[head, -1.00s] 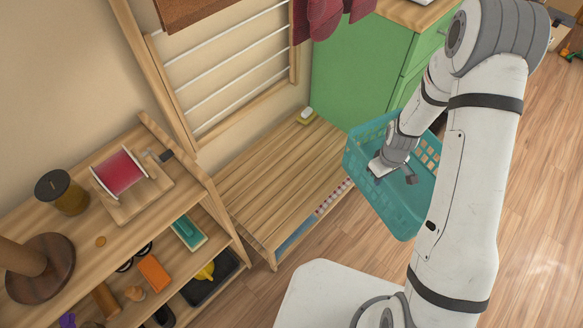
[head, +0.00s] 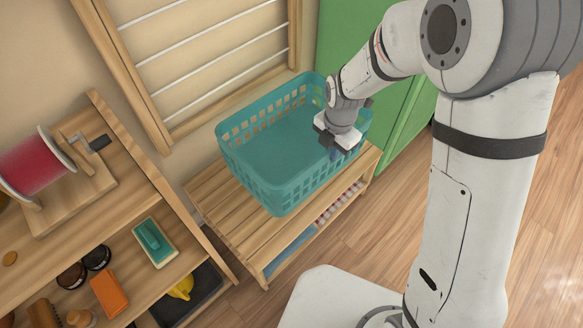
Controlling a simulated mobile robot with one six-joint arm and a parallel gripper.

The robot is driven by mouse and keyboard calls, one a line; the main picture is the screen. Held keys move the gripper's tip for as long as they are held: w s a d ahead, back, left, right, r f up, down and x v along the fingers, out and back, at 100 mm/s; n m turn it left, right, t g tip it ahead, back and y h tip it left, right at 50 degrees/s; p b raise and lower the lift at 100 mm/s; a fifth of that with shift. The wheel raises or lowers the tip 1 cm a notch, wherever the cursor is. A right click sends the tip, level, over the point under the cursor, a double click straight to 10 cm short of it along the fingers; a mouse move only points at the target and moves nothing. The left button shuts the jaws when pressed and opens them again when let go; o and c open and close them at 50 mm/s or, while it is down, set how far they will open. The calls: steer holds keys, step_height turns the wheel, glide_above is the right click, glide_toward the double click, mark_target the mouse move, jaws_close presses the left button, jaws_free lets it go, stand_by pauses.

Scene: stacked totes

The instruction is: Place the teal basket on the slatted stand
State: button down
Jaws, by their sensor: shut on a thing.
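The teal basket (head: 262,185) is over the slatted stand (head: 232,222), upright and empty inside. Whether its base rests on the slats or hovers just above them is hard to tell. My gripper (head: 345,150) is shut on the basket's right side near the rim; the arm reaches in from the right. The basket hides the back and middle of the stand's top. Bare slats show at its left and front.
A wooden shelf (head: 155,165) with a red spool (head: 38,165), brushes and an orange block (head: 109,293) stands at the left. A drying rack (head: 205,60) is on the wall behind. A green cabinet (head: 345,40) stands behind right. Open floor lies to the right.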

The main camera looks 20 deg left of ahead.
mark_target(326, 176)
step_height(326, 176, down, 10)
steer(key=b, duration=0.3)
steer(key=shift+a, duration=0.15)
steer(key=shift+b, duration=0.3)
steer(key=shift+f, duration=0.15)
steer(key=c, duration=1.6)
jaws_free()
